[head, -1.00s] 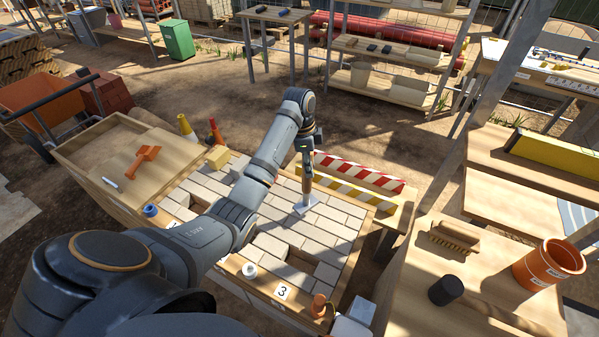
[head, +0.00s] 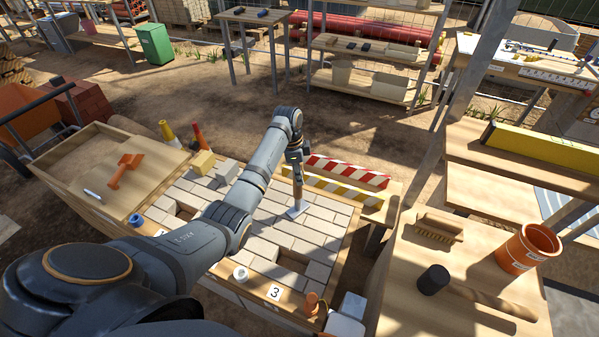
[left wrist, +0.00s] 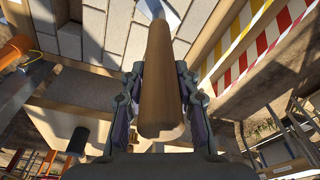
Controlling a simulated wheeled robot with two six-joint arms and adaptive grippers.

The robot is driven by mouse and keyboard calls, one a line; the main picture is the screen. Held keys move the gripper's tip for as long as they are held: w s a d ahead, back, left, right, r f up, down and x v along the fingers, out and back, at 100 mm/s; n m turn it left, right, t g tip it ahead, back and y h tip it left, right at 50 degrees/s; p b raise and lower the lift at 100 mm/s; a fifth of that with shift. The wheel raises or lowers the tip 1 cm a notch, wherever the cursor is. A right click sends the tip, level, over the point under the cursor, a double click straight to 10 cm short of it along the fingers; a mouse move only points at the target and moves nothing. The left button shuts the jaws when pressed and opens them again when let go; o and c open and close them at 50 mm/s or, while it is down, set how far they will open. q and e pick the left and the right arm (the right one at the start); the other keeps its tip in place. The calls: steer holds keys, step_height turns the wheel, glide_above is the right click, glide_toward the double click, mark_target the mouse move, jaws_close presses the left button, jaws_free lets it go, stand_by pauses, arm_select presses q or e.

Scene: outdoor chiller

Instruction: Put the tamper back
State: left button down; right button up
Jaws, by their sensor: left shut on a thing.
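The tamper (head: 298,208) has a wooden handle and a flat pale metal plate. It is upright over the far right part of the paved bed (head: 318,228); whether the plate touches the pavers I cannot tell. My left gripper (head: 296,174) is shut on the upper handle, with the plate below it. In the left wrist view the wooden handle (left wrist: 161,75) runs between the two fingers of my left gripper (left wrist: 160,85), and the plate shows partly at the top edge. My right gripper is not in view.
Striped barrier boards (head: 345,182) stand just beyond the bed. A bench at right holds a brush (head: 437,230), a black-headed mallet (head: 433,280) and an orange pot (head: 527,248).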

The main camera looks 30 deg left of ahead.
arm_select(q)
steer(key=c, duration=1.4)
jaws_free()
steer(key=o, duration=0.4)
steer(key=r, duration=0.5)
steer(key=a+r, duration=0.1)
steer(key=r, duration=0.1)
steer(key=shift+s+r+b, duration=0.25)
steer(key=shift+r+b, duration=0.1)
steer(key=shift+r, duration=0.05)
step_height(320, 180, up, 4)
steer(key=shift+s+a+f+p, duration=0.15)
steer(key=shift+f+p, duration=0.1)
steer(key=shift+p, duration=0.5)
steer(key=shift+s+a+r, duration=0.1)
steer(key=shift+r, duration=0.35)
steer(key=shift+f, duration=0.1)
